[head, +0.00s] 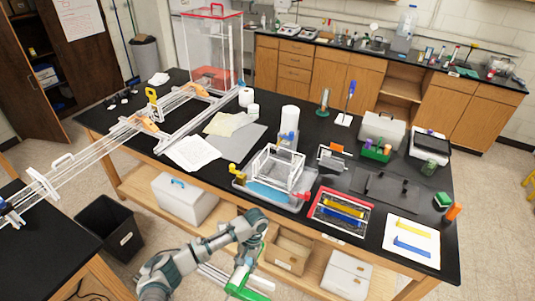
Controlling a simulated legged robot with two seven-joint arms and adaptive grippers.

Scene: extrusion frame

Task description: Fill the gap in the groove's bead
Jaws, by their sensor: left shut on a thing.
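My left gripper (244,267) is low in the head view, in front of the table's near edge. It is shut on a green tool-like object (247,288), which is partly cut off by the bottom edge. The exact shape of this object is hard to tell. The groove and its bead cannot be made out for certain. A red-edged tray (316,223) on the table holds a yellow bar and a blue bar (342,215). A white sheet (426,258) to its right bears another blue bar (411,248) and a yellow piece. My right gripper is not in view.
The black table (300,130) carries a clear bin with a white wire rack (277,168), a paper roll (290,118), papers (193,153) and a grey case (383,131). A long rail frame (100,155) bridges to the table at left. A black waste bin (110,228) stands on the floor.

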